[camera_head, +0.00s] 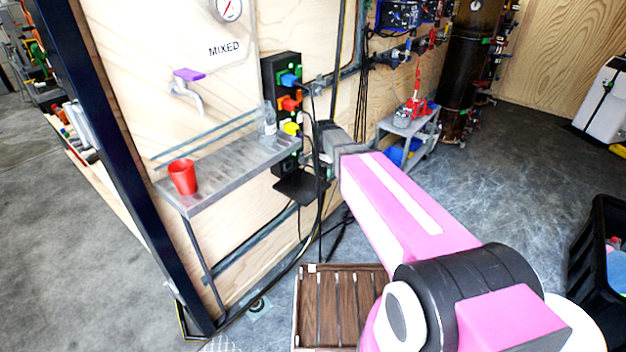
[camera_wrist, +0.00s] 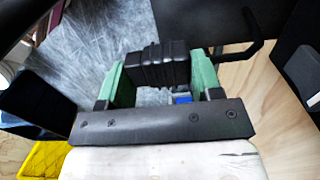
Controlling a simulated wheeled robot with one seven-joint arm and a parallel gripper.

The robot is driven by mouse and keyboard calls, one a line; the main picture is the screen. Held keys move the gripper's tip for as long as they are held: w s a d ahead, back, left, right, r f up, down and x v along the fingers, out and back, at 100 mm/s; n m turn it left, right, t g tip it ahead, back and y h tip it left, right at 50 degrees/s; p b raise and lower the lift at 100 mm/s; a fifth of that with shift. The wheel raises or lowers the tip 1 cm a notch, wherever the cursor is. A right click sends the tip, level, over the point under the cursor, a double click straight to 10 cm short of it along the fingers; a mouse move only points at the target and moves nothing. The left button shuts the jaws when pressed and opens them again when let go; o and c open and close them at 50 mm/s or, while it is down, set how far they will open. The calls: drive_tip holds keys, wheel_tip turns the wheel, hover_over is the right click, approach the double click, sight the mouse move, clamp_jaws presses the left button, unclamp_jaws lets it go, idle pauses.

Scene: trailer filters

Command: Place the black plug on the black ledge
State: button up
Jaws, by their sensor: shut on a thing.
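The black plug (camera_wrist: 158,66) is a ribbed block between the green fingers of my gripper (camera_wrist: 162,80) in the wrist view. My gripper is shut on it and holds it off any surface. The black ledge (camera_head: 301,187) is a small flat plate low on the plywood wall, under the socket panel, in the head view. A dark flat surface at the top of the wrist view (camera_wrist: 200,22) looks like this ledge, beyond the plug. In the head view, my arm hides most of my gripper and the plug; its end is above and right of the ledge.
A black socket panel (camera_head: 268,78) holds blue, orange and yellow plugs, with cables hanging past the ledge. Left of it, a metal shelf (camera_head: 225,172) carries a red cup (camera_head: 183,177) and a clear bottle (camera_head: 269,118). A wooden slatted crate (camera_head: 338,300) lies on the floor below.

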hover_over(313, 184)
drive_tip(key=shift+w+f, duration=0.2)
drive_tip(key=shift+s+d+f, duration=0.15)
drive_tip(key=shift+f, duration=3.15)
drive_tip(key=shift+f, duration=0.1)
drive_tip(key=o, duration=0.7)
drive_tip(key=shift+c, duration=0.2)
